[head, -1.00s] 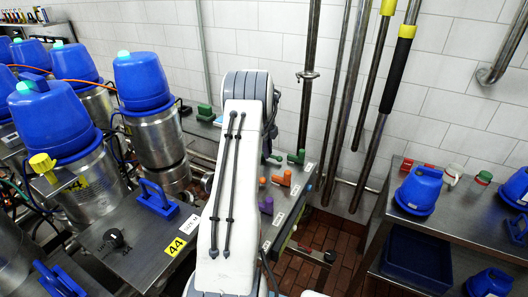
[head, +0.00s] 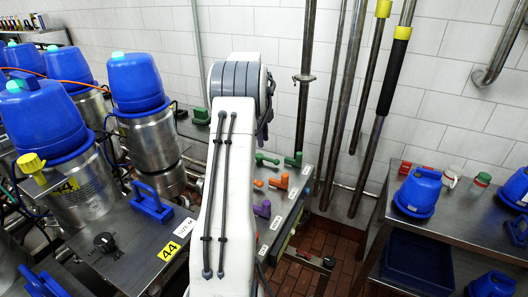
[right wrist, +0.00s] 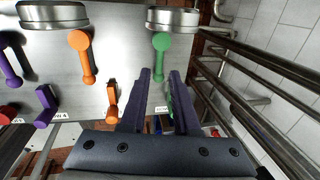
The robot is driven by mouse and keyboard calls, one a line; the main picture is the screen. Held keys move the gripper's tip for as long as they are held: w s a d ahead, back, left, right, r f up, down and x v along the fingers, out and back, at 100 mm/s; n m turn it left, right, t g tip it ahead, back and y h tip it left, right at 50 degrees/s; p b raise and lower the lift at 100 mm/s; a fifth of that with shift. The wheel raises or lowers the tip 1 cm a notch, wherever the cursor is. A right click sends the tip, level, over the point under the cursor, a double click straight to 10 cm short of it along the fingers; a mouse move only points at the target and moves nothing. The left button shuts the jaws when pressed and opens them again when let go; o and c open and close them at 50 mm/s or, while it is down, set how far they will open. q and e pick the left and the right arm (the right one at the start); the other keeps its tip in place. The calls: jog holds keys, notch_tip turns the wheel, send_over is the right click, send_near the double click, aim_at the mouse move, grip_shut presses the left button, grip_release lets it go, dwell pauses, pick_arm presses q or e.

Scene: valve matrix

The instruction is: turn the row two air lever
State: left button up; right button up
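Several levers sit on a grey metal panel. In the right wrist view, a green lever (right wrist: 161,45) points toward me just beyond my right gripper (right wrist: 160,73). A second green handle (right wrist: 170,98) is partly hidden by the right finger. An orange lever (right wrist: 81,48) and an orange T-handle (right wrist: 111,98) are to the left, with purple handles (right wrist: 45,105) further left. My right gripper is open, its fingers apart with nothing clearly held. The head view shows the green (head: 293,160), orange (head: 279,182) and purple (head: 262,209) handles right of my white arm. I cannot tell which is row two air.
Steel pipes (right wrist: 262,75) run beside the panel on the right. White labels (right wrist: 160,109) line the panel edge. Brick floor shows between.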

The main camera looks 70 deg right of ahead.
pick_arm(q)
jog(key=shift+f, duration=0.25)
pick_arm(e)
jog(key=r, duration=0.2)
jog(key=shift+a+r, duration=0.25)
jog(key=shift+r, duration=0.05)
